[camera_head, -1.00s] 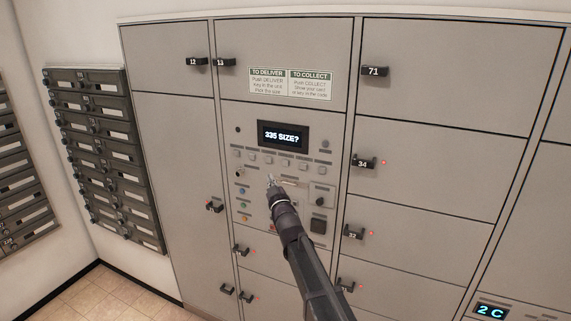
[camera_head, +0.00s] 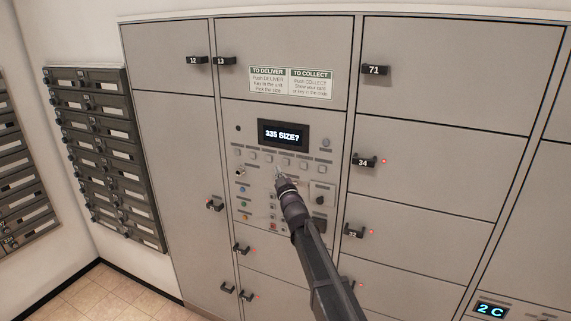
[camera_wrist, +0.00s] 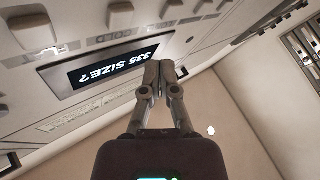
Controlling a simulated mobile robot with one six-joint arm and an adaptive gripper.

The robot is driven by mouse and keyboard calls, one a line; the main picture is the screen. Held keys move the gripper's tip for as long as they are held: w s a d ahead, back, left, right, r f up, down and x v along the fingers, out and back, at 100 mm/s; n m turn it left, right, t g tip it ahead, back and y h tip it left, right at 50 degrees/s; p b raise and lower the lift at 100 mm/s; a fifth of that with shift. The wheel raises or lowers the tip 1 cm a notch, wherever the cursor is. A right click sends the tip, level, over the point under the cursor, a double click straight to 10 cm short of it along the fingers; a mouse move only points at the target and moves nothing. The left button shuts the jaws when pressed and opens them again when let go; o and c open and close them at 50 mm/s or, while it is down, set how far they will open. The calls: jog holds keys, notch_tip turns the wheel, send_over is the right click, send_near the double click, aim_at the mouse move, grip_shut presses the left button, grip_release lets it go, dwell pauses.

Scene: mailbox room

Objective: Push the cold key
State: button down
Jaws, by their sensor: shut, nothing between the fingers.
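The cold key (camera_wrist: 106,14) shows at the top of the wrist view, beside an upside-down label reading COLD. It belongs to a row of small grey keys (camera_head: 286,162) under the display in the head view; the labels there are too small to read. The display (camera_head: 283,134) reads "335 SIZE?" and shows upside down in the wrist view (camera_wrist: 105,65). My gripper (camera_head: 279,175) is shut and empty, its tip just below the key row in the head view. In the wrist view the fingertips (camera_wrist: 160,68) are together, right of the display. Contact with the panel cannot be told.
The lower panel holds coloured buttons (camera_head: 242,190) and a lock plate (camera_head: 322,193), partly behind my arm. Locker doors with black handles (camera_head: 364,161) surround the panel. Grey mailboxes (camera_head: 105,150) hang on the left wall. Floor shows at lower left.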

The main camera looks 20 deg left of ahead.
aim_at(281, 159)
jog(key=shift+w+d, duration=0.15)
jog(key=shift+w, duration=1.6)
jog(key=shift+w, duration=0.8)
dwell(1.2)
jog(key=shift+s, duration=0.1)
dwell(0.3)
jog(key=shift+s, duration=0.7)
jog(key=shift+s+a, duration=0.2)
jog(key=shift+s, duration=2.35)
